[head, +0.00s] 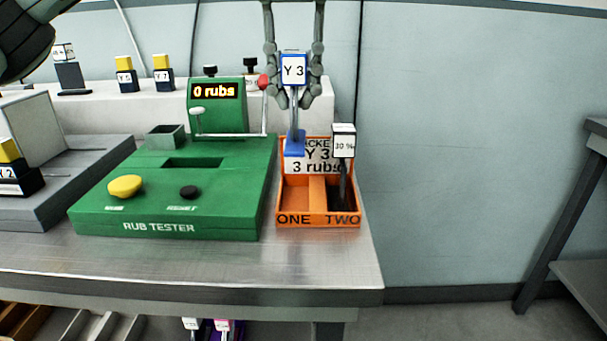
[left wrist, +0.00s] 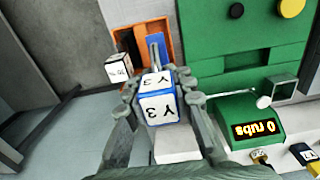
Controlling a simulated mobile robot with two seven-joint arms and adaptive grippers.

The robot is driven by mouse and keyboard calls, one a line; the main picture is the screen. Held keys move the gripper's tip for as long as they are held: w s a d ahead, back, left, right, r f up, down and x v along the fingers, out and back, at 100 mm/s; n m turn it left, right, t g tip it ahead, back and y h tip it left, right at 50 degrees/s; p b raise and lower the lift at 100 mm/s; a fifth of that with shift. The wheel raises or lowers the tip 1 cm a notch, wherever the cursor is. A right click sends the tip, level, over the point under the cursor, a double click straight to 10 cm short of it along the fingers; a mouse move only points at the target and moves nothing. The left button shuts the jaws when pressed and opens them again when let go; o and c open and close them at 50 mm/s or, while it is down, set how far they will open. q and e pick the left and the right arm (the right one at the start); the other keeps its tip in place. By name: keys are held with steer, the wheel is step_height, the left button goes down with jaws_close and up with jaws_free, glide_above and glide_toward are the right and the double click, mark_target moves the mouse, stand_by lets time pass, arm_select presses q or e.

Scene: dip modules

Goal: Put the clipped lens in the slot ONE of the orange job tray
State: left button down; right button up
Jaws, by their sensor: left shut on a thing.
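My left gripper (head: 293,88) is shut on the handle of the clipped lens, a white block with a blue border marked Y 3 (head: 293,69). A thin stem runs down from it to a blue piece (head: 295,144). In the left wrist view the gripper (left wrist: 158,95) grips the same Y 3 block (left wrist: 158,108). The orange job tray (head: 318,220) has compartments marked ONE and TWO. The blue piece hangs at the tray's back left, on the ONE side, overlapping the ticket card; its exact height is unclear. ONE's visible floor is bare. My right gripper is not in view.
A holder labelled 30 % (head: 344,142) stands upright in compartment TWO. A ticket card (head: 313,160) reading Y 3, 3 rubs stands at the tray's back. The green rub tester (head: 165,212), showing 0 rubs, is close on the left. The table (head: 330,268) ends just right of the tray.

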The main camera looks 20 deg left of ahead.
mark_target(293, 124)
arm_select(q)
steer(key=f, duration=0.4)
steer(key=shift+s+f+b, duration=0.2)
steer(key=shift+f+b, duration=0.1)
steer(key=shift+f, duration=2.15)
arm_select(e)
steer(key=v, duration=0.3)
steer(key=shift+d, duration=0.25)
arm_select(q)
steer(key=shift+f, duration=0.1)
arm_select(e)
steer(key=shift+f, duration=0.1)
arm_select(q)
steer(key=c, duration=1.3)
jaws_free()
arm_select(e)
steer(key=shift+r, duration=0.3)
